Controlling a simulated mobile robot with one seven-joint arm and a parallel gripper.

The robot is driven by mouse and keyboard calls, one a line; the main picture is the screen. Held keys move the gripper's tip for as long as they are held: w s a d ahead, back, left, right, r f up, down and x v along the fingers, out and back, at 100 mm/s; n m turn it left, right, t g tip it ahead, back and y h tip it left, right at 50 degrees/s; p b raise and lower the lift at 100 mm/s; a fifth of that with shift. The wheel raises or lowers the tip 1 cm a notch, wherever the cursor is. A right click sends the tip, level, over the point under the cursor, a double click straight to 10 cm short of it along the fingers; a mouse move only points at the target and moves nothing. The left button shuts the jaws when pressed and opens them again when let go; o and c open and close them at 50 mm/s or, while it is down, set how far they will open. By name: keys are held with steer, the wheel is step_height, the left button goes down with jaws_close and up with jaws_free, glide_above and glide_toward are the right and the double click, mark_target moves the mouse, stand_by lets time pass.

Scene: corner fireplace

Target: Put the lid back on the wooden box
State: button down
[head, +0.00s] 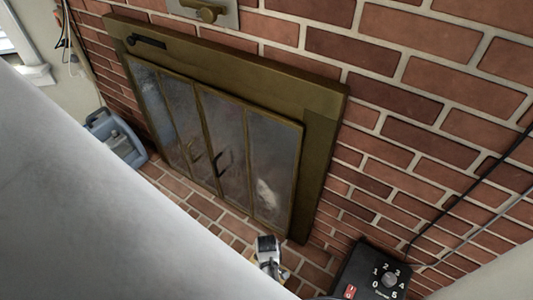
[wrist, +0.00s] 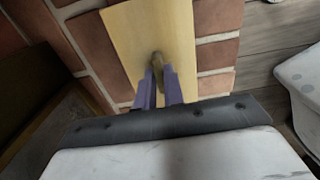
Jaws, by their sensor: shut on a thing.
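The lid (wrist: 128,30) is a flat, pale wooden board with a small knob (wrist: 157,60), seen in the wrist view above the brick floor. My gripper (wrist: 159,78) is shut on the lid's knob with its two purple fingers. In the head view only a small part of my gripper (head: 268,250) shows low in the middle, in front of the fireplace; my white arm hides most of the area around it. I cannot make out the wooden box in either view, and whether the lid touches anything below cannot be told.
A brass-framed fireplace with glass doors (head: 224,140) stands against the brick wall. A blue-grey jug (head: 115,138) stands to its left. A black control box with a dial (head: 375,275) and cables is at lower right. Wooden floor (wrist: 250,75) lies right of the bricks.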

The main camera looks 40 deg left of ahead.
steer(key=c, duration=1.4)
jaws_free()
steer(key=shift+c, duration=0.2)
step_height(320, 180, up, 14)
steer(key=p, duration=0.1)
steer(key=shift+f, duration=0.15)
